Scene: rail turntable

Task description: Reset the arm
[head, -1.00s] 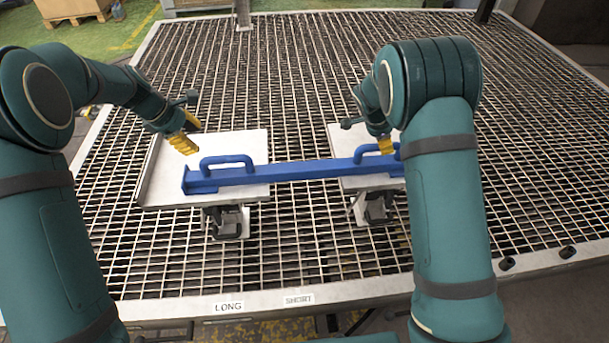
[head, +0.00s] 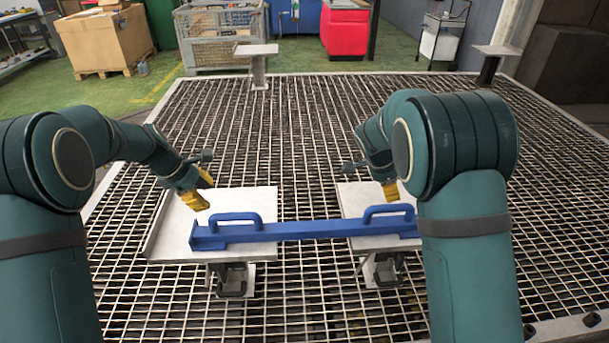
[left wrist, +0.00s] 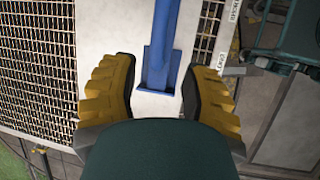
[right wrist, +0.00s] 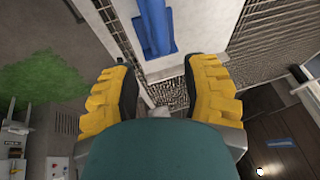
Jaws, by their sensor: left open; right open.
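A long blue bar (head: 310,230) with two raised handles lies across two pale metal plates. My left gripper (head: 200,191) has yellow fingers and is above the left plate (head: 172,235), apart from the bar's left handle (head: 238,217). In the left wrist view its fingers (left wrist: 158,95) are spread and empty, with the bar's end (left wrist: 158,72) between and beyond them. My right gripper (head: 390,190) is above and behind the right handle (head: 388,210), over the right plate (head: 355,200). In the right wrist view its fingers (right wrist: 160,95) are spread and empty. My right arm hides the bar's right end.
A metal grating table (head: 300,130) spreads all around, mostly bare behind the plates. Two small plates on posts stand at its far edge, one left (head: 256,50) and one right (head: 497,51). A cardboard box (head: 105,40), a wire crate (head: 222,35) and a red bin (head: 345,32) stand beyond.

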